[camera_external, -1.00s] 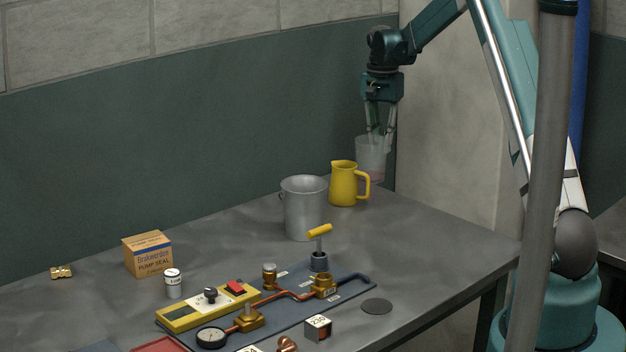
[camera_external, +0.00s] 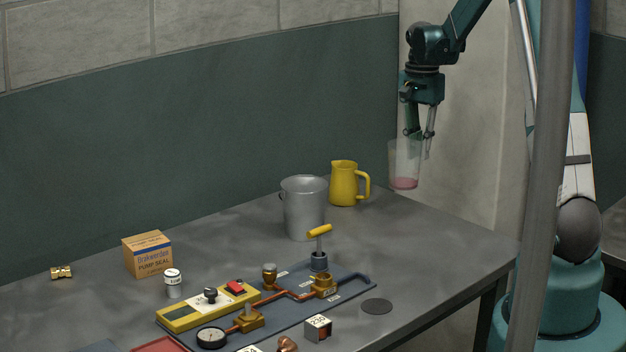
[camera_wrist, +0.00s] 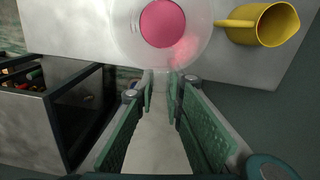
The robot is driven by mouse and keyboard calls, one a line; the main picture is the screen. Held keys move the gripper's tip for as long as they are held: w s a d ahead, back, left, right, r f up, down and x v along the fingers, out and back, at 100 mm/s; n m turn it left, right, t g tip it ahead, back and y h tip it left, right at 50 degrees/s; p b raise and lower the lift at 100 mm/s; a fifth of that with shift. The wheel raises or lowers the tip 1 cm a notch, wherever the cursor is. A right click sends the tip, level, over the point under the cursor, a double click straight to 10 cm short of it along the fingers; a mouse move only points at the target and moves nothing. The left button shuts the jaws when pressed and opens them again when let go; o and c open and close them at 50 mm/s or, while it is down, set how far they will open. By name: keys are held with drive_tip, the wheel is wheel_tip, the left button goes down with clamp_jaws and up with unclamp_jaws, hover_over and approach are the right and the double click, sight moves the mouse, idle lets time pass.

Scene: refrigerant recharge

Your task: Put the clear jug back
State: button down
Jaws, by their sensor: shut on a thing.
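The clear jug (camera_external: 405,160) hangs from my gripper (camera_external: 419,135), upright or nearly so, with a little pink liquid in its bottom. It is in the air to the right of the yellow jug, by the table's right edge. In the wrist view, the clear jug (camera_wrist: 205,30) is seen from above with a pink disc of liquid inside. My gripper (camera_wrist: 162,82) is shut on the side of the jug nearest the fingers; the exact grip is hard to make out.
A yellow jug (camera_external: 344,185) and a grey metal bucket (camera_external: 304,212) stand at the back of the table. A flat dark disc (camera_external: 377,306) lies near the right edge. A blue board (camera_external: 345,290) carries pipes and valves.

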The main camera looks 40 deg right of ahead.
drive_tip(key=s+a+p, duration=0.1)
drive_tip(key=s+a, duration=0.2)
drive_tip(key=s, duration=0.4)
drive_tip(key=s+a+r+m+p, duration=0.1)
drive_tip(key=s+a, duration=0.2)
drive_tip(key=s, duration=0.5)
drive_tip(key=shift+r+m, duration=0.3)
drive_tip(key=shift+w+f, duration=0.1)
drive_tip(key=shift+f, duration=2.85)
drive_tip(key=shift+f, duration=2.05)
drive_tip(key=shift+f+b, duration=0.2)
drive_tip(key=shift+b, duration=0.15)
drive_tip(key=c, duration=2.4)
unclamp_jaws()
drive_tip(key=shift+r, duration=0.25)
